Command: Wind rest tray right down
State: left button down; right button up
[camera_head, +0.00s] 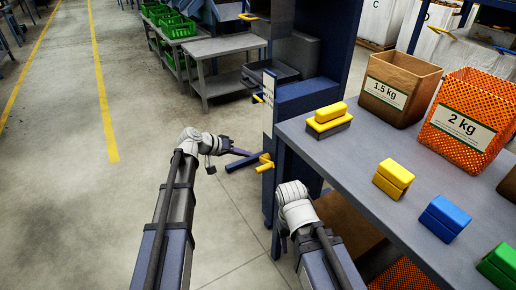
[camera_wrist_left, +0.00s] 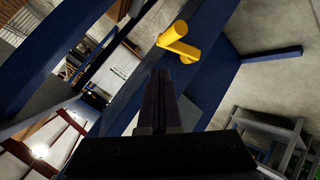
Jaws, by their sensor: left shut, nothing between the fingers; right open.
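A yellow crank handle (camera_head: 265,163) sticks out low on the side of the blue machine post (camera_head: 300,98). My left gripper (camera_head: 248,153) is shut and empty, just left of the handle and apart from it. In the left wrist view the closed dark fingers (camera_wrist_left: 160,78) point toward the yellow handle (camera_wrist_left: 178,45), which lies just beyond and right of the tips. A dark grey tray (camera_head: 270,75) sits behind the post; I cannot tell whether it is the rest tray. My right arm's wrist shows below the handle; its fingers are hidden.
A grey bench (camera_head: 352,165) on the right bears yellow, blue and green blocks, a brown 1.5 kg box (camera_head: 398,88) and an orange 2 kg box (camera_head: 474,112). Grey side tables (camera_head: 224,45) and green crates stand behind. The floor at left is clear.

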pick_arm(q)
notch_tip(320, 180, up, 5)
jog(key=a+m+g+p, duration=0.25)
jog(key=m+p, duration=0.25)
jog(key=m, duration=0.3)
pick_arm(e)
notch_tip(320, 180, up, 7)
pick_arm(q)
jog(key=shift+y, duration=0.3)
jog(key=shift+s+a+f+b+x, duration=0.1)
jog(key=shift+a+f+b+x, duration=0.25)
jog(key=shift+b+x, duration=1.7)
jog(key=shift+s+a+f+b+x, duration=0.15)
jog(key=shift+a+f+b+x, duration=0.2)
jog(key=shift+b+x, duration=1.65)
jog(key=shift+s+a+f+b+x, duration=0.1)
jog(key=shift+a+f+b+x, duration=0.2)
jog(key=shift+b+x, duration=1.7)
pick_arm(e)
notch_tip(320, 180, down, 11)
jog(key=p, duration=0.1)
jog(key=shift+w+d, duration=0.2)
jog(key=shift+w, duration=0.1)
pick_arm(q)
jog(key=shift+w+d+f, duration=0.15)
jog(key=shift+d+f, duration=0.25)
